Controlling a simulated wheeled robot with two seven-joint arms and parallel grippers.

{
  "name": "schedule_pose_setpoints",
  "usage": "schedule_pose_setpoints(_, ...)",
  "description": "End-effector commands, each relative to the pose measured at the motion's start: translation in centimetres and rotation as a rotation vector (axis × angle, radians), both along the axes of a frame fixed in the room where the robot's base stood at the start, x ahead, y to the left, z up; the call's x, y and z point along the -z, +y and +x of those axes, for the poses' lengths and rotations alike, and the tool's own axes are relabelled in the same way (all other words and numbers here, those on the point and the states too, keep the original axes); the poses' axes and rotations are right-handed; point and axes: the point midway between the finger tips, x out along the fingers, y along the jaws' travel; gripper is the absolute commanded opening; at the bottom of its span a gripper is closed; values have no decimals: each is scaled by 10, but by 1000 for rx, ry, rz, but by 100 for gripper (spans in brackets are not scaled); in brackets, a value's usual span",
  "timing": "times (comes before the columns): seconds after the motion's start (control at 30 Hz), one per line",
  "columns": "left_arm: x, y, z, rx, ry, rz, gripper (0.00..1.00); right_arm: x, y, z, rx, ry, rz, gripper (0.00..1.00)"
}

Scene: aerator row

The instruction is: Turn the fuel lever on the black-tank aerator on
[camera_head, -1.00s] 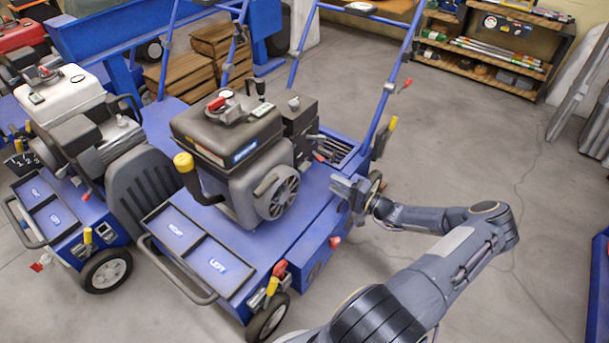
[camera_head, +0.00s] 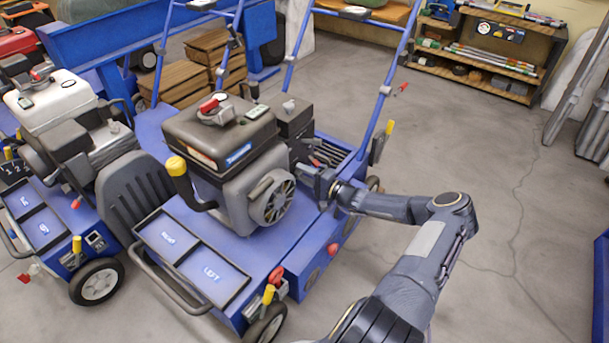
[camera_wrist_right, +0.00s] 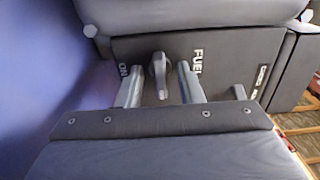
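The black-tank aerator (camera_head: 222,130) stands in the middle of the head view, a blue machine with a dark tank and grey engine. Its grey fuel lever (camera_wrist_right: 159,75) shows in the right wrist view on a dark panel, between the printed words ON and FUEL, handle pointing down in the picture. My right gripper (camera_wrist_right: 158,70) is open, with one finger on each side of the lever and visible gaps between. In the head view, the right gripper (camera_head: 322,182) is at the engine's right side; the lever is hidden there. My left gripper is not in view.
A white-tank aerator (camera_head: 55,105) stands close on the left. The black-tank machine's blue handlebar (camera_head: 383,95) rises near my arm. Open floor (camera_head: 470,150) lies to the right, before a shelf (camera_head: 490,50).

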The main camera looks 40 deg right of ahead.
Motion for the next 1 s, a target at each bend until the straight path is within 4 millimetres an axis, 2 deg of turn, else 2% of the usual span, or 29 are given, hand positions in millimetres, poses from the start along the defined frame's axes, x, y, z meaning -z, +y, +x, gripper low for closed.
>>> schedule_pose_setpoints(0.1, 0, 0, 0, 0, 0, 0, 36, 0, 0, 0, 0, 0, 0, 31)
schedule_pose_setpoints(0.33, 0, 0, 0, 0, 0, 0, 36, 0, 0, 0, 0, 0, 0, 1)
schedule_pose_setpoints(0.67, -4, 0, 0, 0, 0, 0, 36, -1, 0, 0, -1, 13, 44, 1)
schedule_pose_setpoints(1.0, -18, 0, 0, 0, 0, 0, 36, -2, 1, 0, -1, 78, 268, 1)
